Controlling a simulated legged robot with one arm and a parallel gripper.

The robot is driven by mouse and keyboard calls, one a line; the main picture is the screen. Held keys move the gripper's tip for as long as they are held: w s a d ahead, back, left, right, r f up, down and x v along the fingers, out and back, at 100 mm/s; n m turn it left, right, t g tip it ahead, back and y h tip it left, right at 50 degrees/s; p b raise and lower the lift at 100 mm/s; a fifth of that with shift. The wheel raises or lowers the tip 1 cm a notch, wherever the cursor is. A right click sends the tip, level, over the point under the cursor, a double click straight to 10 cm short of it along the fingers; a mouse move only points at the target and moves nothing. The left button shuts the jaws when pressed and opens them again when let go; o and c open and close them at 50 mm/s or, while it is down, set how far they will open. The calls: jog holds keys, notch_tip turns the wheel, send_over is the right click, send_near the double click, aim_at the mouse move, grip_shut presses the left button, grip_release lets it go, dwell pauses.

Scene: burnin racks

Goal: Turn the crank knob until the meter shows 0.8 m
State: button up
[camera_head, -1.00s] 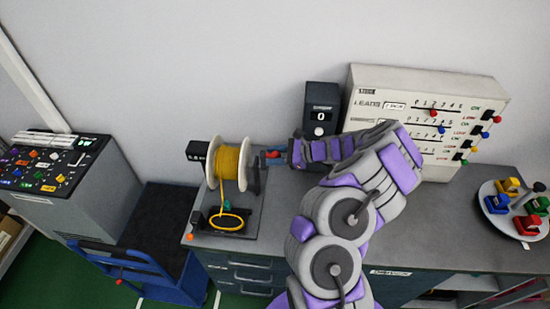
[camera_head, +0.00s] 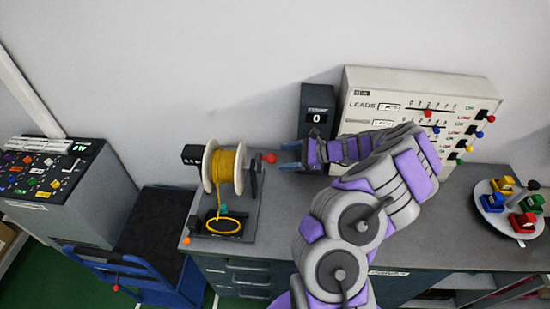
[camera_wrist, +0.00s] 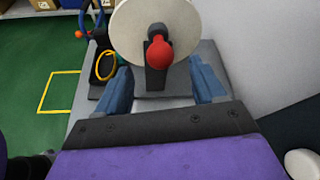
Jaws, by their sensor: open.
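A spool with yellow cable (camera_head: 224,170) stands on a dark base on the bench at centre left. Its red crank knob (camera_head: 270,158) sticks out on the spool's right side. In the wrist view the red knob (camera_wrist: 160,54) shows in front of the pale spool disc (camera_wrist: 128,30). My gripper (camera_head: 287,156) is open and empty, just right of the knob and apart from it. In the wrist view the blue fingers (camera_wrist: 160,88) stand wide on either side below the knob. A small black meter box (camera_head: 194,154) sits left of the spool; its reading cannot be seen.
A dark box reading 0 (camera_head: 317,118) stands behind my arm. A pale slider panel (camera_head: 354,112) is to its right. A round tray (camera_head: 490,216) with coloured blocks is at the far right. A blue cart (camera_head: 150,240) stands left of the bench.

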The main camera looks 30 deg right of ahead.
jog(key=v, duration=1.1)
jog(key=w+a+r+n+g+y+b, duration=0.15)
jog(key=a+r+n+g+b, duration=0.35)
jog(key=a, duration=0.8)
jog(key=s+a+r+n+g+h, duration=0.1)
jog(key=s+a+r+n+g, duration=0.2)
jog(key=a, duration=0.5)
jog(key=s+a+n+h, duration=0.1)
jog(key=s+a+n, duration=0.1)
jog(key=a+n, duration=0.45)
jog(key=s+a+f+n+g+h+b, duration=0.1)
jog(key=s+a+n+h+b, duration=0.15)
jog(key=s, duration=0.35)
jog(key=s+a+f+n+g+h+b, duration=0.1)
jog(key=s+a+n+g+h+b, duration=0.1)
jog(key=s+a, duration=0.25)
jog(key=s+d+f+n+h+b, duration=0.2)
jog(key=s+f, duration=0.1)
jog(key=s, duration=0.4)
jog(key=s+d+f+n+h+b, duration=0.1)
jog(key=s+d+f+n+h, duration=0.1)
jog(key=s, duration=0.6)
notch_tip(320, 180, down, 2)
jog(key=shift+d+f+t+h+b, duration=0.25)
jog(key=shift+d+t+h+b, duration=0.15)
jog(key=shift+h, duration=0.4)
jog(key=shift+s, duration=0.1)
jog(key=shift+c, duration=0.3)
